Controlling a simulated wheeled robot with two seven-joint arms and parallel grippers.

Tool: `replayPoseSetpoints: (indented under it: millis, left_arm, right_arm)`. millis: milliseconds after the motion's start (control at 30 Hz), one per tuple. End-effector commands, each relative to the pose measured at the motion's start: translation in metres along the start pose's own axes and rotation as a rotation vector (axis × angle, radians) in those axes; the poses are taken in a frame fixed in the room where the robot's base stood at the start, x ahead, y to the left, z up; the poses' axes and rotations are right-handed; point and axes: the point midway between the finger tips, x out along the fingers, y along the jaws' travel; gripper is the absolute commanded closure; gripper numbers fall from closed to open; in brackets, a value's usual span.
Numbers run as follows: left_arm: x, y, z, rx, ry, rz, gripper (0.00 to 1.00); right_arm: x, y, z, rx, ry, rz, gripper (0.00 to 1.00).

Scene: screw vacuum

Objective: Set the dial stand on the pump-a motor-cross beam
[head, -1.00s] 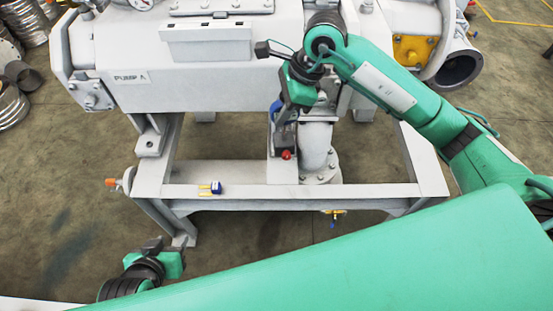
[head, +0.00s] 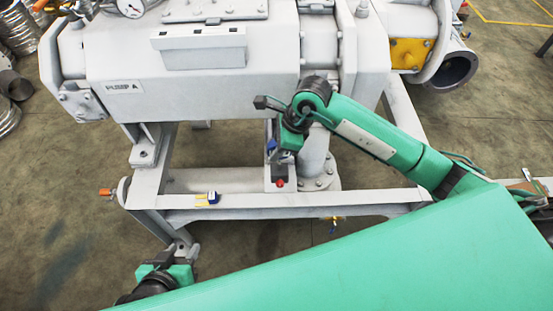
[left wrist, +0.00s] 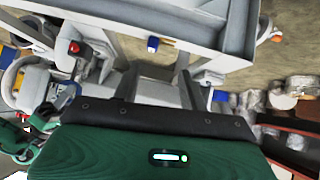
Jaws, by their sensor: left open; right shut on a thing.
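My right gripper (head: 284,152) hangs over the pump frame and is shut on the dial stand, whose dark base with a red knob (head: 279,183) shows just below the fingers. A blue part shows beside the fingers. The base appears over a narrow grey beam (head: 268,183) running front to back; whether it touches is unclear. The red knob also shows in the left wrist view (left wrist: 74,47). Pump A (head: 200,95) stands behind. My left gripper (head: 172,256) is open and empty, low in front of the frame's left corner.
A small blue and yellow item (head: 207,198) lies on the front rail (head: 290,207). A vertical grey pipe with a bolted flange (head: 316,172) stands just right of the dial stand. An orange-handled valve (head: 106,192) sticks out at the left. My green body covers the lower right.

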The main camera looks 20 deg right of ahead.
Motion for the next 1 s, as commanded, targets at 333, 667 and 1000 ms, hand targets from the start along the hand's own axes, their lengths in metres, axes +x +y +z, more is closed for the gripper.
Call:
replayPoseSetpoints:
  millis: [333, 667, 1000]
  left_arm:
    - [0.006, 0.008, -0.002, -0.001, 0.060, 0.020, 0.57]
    - [0.007, 0.012, -0.006, -0.002, 0.096, 0.031, 0.57]
    - [0.009, 0.016, -0.007, -0.002, 0.121, 0.040, 0.57]
  right_arm:
    - [0.032, 0.000, -0.012, 0.000, -0.003, 0.001, 1.00]
    - [0.046, -0.001, -0.018, -0.002, -0.003, -0.002, 1.00]
    - [0.049, 0.000, -0.020, -0.001, -0.001, 0.000, 0.59]
